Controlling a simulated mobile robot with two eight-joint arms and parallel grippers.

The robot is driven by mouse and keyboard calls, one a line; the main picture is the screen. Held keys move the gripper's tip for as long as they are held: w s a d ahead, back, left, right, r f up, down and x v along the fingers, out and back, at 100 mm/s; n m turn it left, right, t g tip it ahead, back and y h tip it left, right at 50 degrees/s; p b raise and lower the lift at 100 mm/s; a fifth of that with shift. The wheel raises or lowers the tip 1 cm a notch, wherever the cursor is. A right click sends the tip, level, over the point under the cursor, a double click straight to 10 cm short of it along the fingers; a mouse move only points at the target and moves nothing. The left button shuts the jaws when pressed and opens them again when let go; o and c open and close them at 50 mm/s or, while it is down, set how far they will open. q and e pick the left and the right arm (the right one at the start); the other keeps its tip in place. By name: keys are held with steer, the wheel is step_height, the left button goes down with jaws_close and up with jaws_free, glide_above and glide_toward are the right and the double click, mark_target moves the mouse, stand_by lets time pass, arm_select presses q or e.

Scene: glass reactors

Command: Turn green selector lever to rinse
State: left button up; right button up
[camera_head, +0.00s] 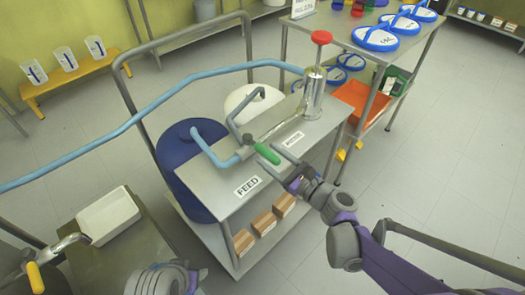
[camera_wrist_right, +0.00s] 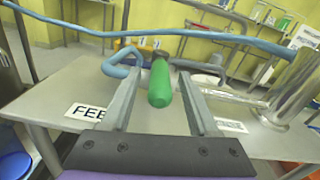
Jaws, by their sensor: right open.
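The green selector lever (camera_head: 267,153) sits on the steel cart top, on the pipe junction, and points toward the front edge between two labels. One label reads FEED (camera_head: 247,186); the other (camera_head: 293,139) is too small to read surely. My right gripper (camera_head: 287,169) is open at the lever's free end. In the right wrist view, the green lever (camera_wrist_right: 160,83) lies between the spread fingers (camera_wrist_right: 159,100), with visible gaps on both sides. I cannot tell its depth between them. Part of my left arm shows at the bottom of the head view; its gripper is not visible.
A steel cylinder with a red knob (camera_head: 321,38) stands on the cart's far right. A light blue pipe (camera_head: 160,98) crosses behind the lever. A dark blue drum (camera_head: 188,165) stands beside the cart. Floor on the right is clear.

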mark_target(259, 148)
steer(key=shift+x, duration=1.65)
steer(key=shift+c, duration=0.2)
jaws_close()
